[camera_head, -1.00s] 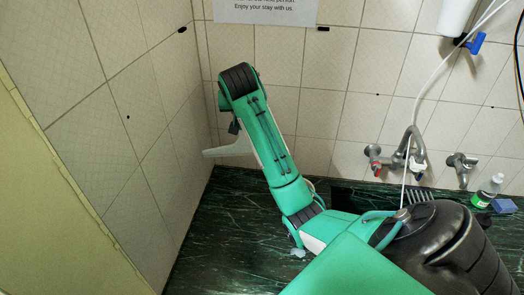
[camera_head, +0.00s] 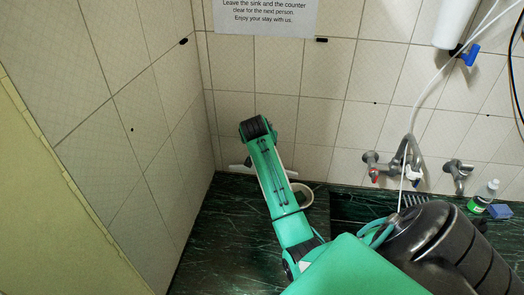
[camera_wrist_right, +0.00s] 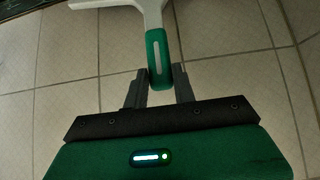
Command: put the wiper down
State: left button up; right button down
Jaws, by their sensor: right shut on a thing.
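The wiper (camera_wrist_right: 157,50) has a green handle with a pale stripe and a white head. In the right wrist view, my right gripper (camera_wrist_right: 158,85) is shut on the handle, and the white head points away from it, cut by the top edge. In the head view only a small white bit of the wiper (camera_head: 236,167) shows left of my green right arm, which hides most of it and the gripper. The wiper is near the back left corner, by the dark green counter (camera_head: 228,225); I cannot tell if it touches. My left gripper is not in view.
A white ring-like thing (camera_head: 304,195) lies on the counter right of my arm. Taps (camera_head: 405,165), a green-labelled bottle (camera_head: 484,195) and a blue sponge (camera_head: 500,211) are at the right. The left counter looks clear.

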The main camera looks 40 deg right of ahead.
notch_tip(320, 180, down, 6)
jog(key=shift+r+p, duration=0.1)
jog(key=shift+p, duration=0.45)
jog(key=c, duration=1.1)
grip_release()
jog(key=shift+c, duration=0.2)
jog(key=b+v, duration=0.2)
jog(key=v, duration=1)
jog(key=shift+b, duration=0.3)
